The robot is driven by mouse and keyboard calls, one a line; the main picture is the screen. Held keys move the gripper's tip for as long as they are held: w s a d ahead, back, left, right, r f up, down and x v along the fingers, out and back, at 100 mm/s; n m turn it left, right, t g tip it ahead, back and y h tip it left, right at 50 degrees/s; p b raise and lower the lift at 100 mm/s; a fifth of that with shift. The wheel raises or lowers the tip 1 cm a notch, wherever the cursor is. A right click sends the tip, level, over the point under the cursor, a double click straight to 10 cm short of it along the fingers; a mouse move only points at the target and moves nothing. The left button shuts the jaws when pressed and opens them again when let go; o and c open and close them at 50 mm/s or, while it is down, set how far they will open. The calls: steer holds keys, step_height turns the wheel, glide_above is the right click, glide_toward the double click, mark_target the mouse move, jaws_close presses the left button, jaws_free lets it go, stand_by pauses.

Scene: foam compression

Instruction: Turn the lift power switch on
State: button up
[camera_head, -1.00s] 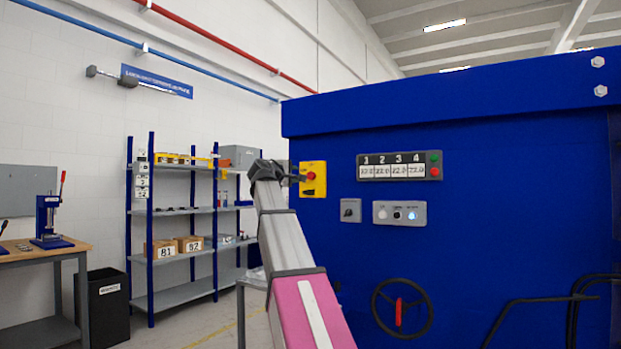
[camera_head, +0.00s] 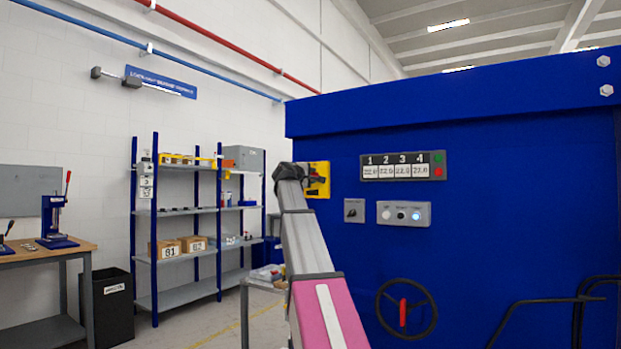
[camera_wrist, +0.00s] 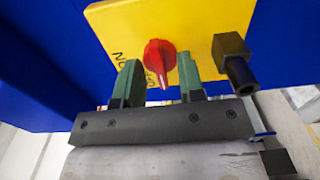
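A red rotary knob (camera_wrist: 160,58) with a pale pointer line sits on a yellow plate (camera_wrist: 205,22) in the wrist view. Black lettering beside it is only partly readable. The yellow plate also shows in the head view (camera_head: 323,168), on the left part of the blue machine front, partly covered by my arm. My gripper (camera_wrist: 158,62) is open, with one green finger on each side of the knob and gaps visible between. I cannot tell whether the fingertips reach past the knob's face. In the head view my wrist hides the knob and most of the gripper.
A black block with a round stub (camera_wrist: 234,60) stands out close to the right finger. The blue machine (camera_head: 500,240) also carries a grey plate with a black selector (camera_head: 354,210), a button panel (camera_head: 404,214), a numbered display (camera_head: 403,166) and a handwheel (camera_head: 406,308).

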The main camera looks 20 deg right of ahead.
jaws_close()
steer(key=shift+m, duration=0.4)
steer(key=m, duration=0.8)
steer(key=shift+m, duration=0.3)
steer(key=m, duration=0.8)
steer(key=shift+m, duration=0.4)
